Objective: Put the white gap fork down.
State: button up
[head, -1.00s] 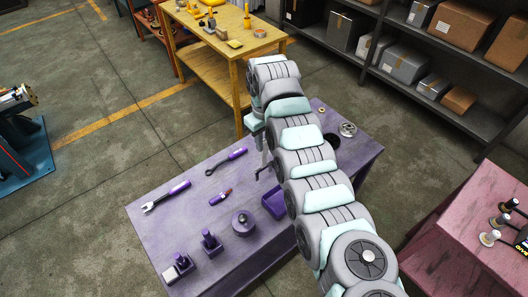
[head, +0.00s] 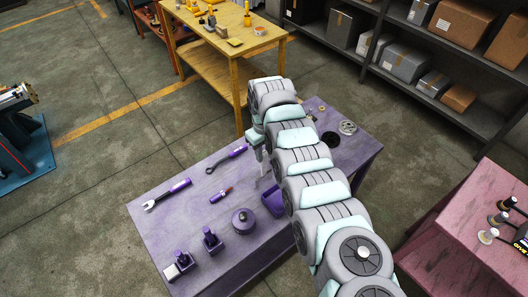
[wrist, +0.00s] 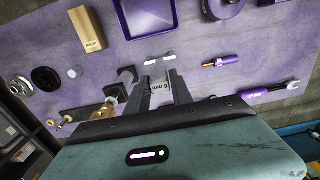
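The white gap fork (wrist: 160,89) is between my gripper's dark fingers (wrist: 166,78) in the wrist view. It carries a small printed marking and a wider white end that points away from me. The fingers are shut on it. My arm hides part of the area there. I cannot tell whether the fork touches the tabletop.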

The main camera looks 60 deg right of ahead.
jog(key=o, duration=0.3)
jog(key=shift+o, duration=0.2)
